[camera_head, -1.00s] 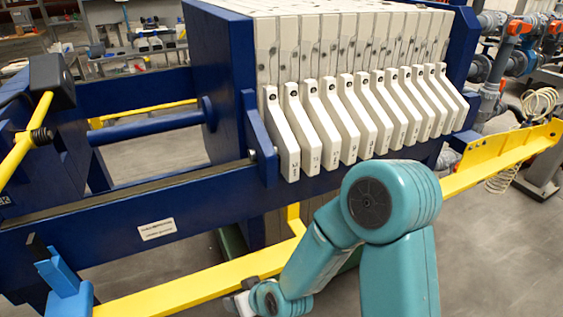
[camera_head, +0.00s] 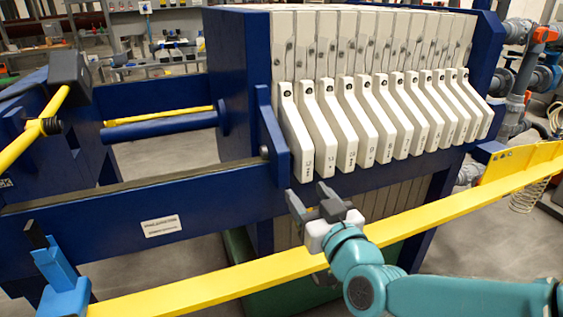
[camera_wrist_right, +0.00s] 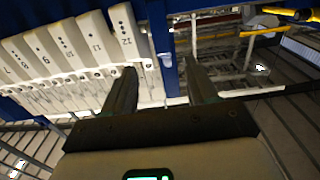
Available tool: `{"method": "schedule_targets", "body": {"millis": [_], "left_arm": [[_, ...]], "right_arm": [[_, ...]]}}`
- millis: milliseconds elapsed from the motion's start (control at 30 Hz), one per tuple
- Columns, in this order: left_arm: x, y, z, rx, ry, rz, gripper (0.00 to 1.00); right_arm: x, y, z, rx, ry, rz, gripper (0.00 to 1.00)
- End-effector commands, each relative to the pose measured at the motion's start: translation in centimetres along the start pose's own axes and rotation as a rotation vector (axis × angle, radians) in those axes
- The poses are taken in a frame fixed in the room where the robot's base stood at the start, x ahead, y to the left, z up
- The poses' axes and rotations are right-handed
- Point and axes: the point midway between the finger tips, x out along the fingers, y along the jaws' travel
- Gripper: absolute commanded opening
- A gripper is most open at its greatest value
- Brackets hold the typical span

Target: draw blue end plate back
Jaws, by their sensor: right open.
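The blue end plate (camera_head: 236,85) stands upright at the left end of the row of white filter plates (camera_head: 360,120), against the first plate. A blue side arm (camera_head: 270,135) projects from its near edge over the long blue side rail (camera_head: 160,195). The rod (camera_head: 165,128) meets its left face. My right gripper (camera_head: 310,203) is open and empty, just in front of the rail, below and right of the side arm and apart from it. In the right wrist view its fingers (camera_wrist_right: 160,88) point toward a blue upright strip (camera_wrist_right: 160,40) beside the white plates. My left gripper is not in view.
The gap left of the end plate is open.

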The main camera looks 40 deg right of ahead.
Motion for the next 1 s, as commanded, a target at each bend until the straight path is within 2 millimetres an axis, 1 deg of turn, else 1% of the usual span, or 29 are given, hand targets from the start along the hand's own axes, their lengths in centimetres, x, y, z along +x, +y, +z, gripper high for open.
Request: {"method": "schedule_targets", "body": {"millis": [33,100,267,400,467,600,700,833,900,1000], "left_arm": [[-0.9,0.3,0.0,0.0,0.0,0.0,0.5],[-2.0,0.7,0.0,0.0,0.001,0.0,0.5],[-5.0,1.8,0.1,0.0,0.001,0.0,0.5],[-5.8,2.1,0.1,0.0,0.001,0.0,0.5],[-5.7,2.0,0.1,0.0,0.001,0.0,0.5],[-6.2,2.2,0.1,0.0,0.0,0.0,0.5],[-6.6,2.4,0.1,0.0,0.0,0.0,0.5],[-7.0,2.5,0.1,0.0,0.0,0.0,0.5],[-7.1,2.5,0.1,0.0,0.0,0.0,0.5],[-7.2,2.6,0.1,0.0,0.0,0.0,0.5]], "right_arm": [[0.3,0.0,-0.4,-0.002,-0.005,0.002,0.57],[0.9,0.0,-0.6,-0.005,-0.009,0.003,0.57],[2.6,-0.1,-0.8,0.0,-0.013,-0.002,0.57],[5.4,-0.2,-0.3,0.002,-0.008,-0.004,0.57],[6.8,-0.1,-0.1,0.003,-0.006,-0.003,0.57],[10.2,-0.1,-0.1,0.003,-0.005,-0.003,0.57],[12.3,-0.1,-0.1,0.002,-0.005,-0.003,0.57],[14.4,-0.1,-0.1,0.002,-0.004,-0.003,0.57],[15.2,-0.1,0.0,0.002,-0.004,-0.003,0.57],[15.9,-0.1,0.1,0.002,-0.004,-0.003,0.57]]}}
